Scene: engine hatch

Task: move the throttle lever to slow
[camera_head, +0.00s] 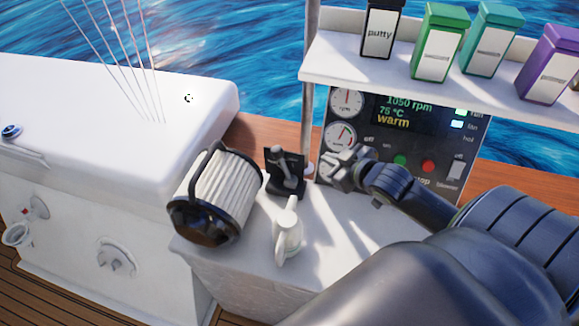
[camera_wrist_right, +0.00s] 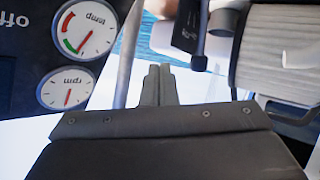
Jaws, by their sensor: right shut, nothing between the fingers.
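The throttle lever (camera_head: 286,172) is a grey handle on a black bracket, standing on the white counter (camera_head: 345,235) left of the instrument panel. Its dark plate also shows at the top of the right wrist view (camera_wrist_right: 188,25). My right gripper (camera_head: 332,170) is shut and empty, just right of the lever and apart from it, in front of the panel. Its closed fingers (camera_wrist_right: 158,85) show in the middle of the right wrist view. The lever's markings are too small to read. My left gripper is out of view.
The panel display (camera_head: 408,108) reads 1050 rpm, 75 °C, warm. A shelf (camera_head: 350,63) with several containers hangs above. A thin post (camera_head: 309,90) rises behind.

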